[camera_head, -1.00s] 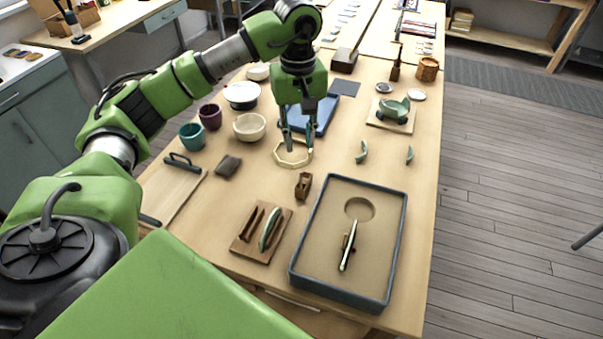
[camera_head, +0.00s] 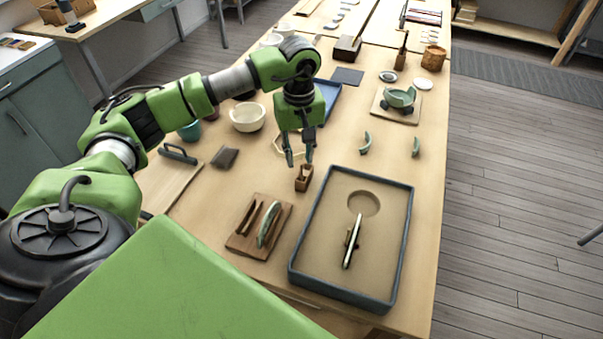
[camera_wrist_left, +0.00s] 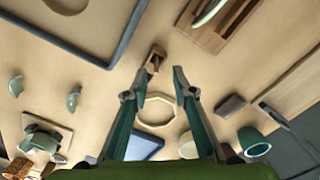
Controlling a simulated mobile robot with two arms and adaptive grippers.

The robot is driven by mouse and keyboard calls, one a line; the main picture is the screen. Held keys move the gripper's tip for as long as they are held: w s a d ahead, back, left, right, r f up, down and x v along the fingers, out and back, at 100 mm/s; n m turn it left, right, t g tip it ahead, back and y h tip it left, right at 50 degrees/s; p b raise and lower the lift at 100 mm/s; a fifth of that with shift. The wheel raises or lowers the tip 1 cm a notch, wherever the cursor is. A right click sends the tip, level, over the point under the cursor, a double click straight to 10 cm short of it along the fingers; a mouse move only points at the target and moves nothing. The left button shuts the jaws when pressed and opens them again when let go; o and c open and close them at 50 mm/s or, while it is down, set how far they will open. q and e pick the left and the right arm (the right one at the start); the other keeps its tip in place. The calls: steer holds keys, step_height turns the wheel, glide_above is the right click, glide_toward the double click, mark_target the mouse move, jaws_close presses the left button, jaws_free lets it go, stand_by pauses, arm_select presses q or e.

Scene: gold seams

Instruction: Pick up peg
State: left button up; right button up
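I cannot make out the peg apart from the block. It also shows in the left wrist view (camera_wrist_left: 156,57), just beyond my fingertips. My left gripper (camera_head: 300,161) points down above the table, just behind and above this piece. Its two fingers are apart with nothing between them, as the left wrist view (camera_wrist_left: 159,78) also shows. My right gripper is not in view.
A blue-rimmed tray (camera_head: 408,235) with a slim tool lies in front. A wooden rack (camera_head: 236,243) is to its left. A pale octagonal ring (camera_wrist_left: 157,98) lies under the gripper. Green shards (camera_head: 365,143), a white bowl (camera_head: 248,117) and a dark pad (camera_head: 225,158) lie around.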

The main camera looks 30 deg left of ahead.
mark_target(302, 164)
arm_select(q)
steer(key=f, duration=0.2)
steer(key=f+p, duration=0.2)
steer(key=f, duration=0.1)
steer(key=shift+w+f, duration=0.3)
steer(key=shift+w, duration=0.05)
steer(key=shift+f, duration=0.25)
jaws_close()
